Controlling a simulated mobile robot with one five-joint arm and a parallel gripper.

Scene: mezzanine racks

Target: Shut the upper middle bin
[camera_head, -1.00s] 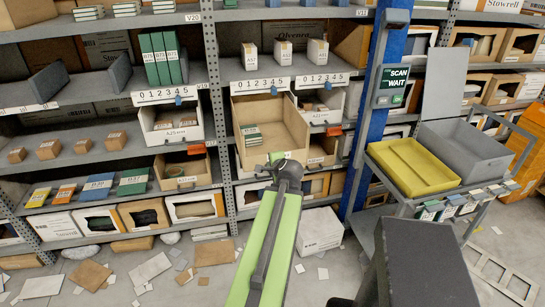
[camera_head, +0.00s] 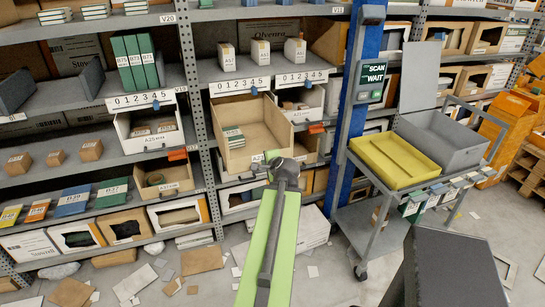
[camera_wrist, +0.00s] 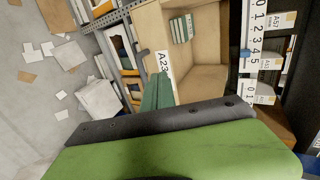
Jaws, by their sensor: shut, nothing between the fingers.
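The upper middle bin (camera_head: 268,119) is a tan cardboard bin that juts out from the shelf in the middle bay, with its inside showing. Small green-and-white boxes (camera_head: 233,137) lie inside it at the left. In the wrist view the bin (camera_wrist: 195,78) shows with an "A23" label on its front. My gripper (camera_head: 268,157) is at the bin's lower front edge, and its shut fingers (camera_wrist: 157,91) show beside the label. They hold nothing. I cannot tell whether they touch the bin's front.
A white bin (camera_head: 148,131) juts out to the left, and another white bin (camera_head: 301,102) sits right of the upper middle bin. A blue post (camera_head: 356,95) stands right of the bay. A cart with a yellow tray (camera_head: 397,161) is farther right. Cardboard scraps litter the floor.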

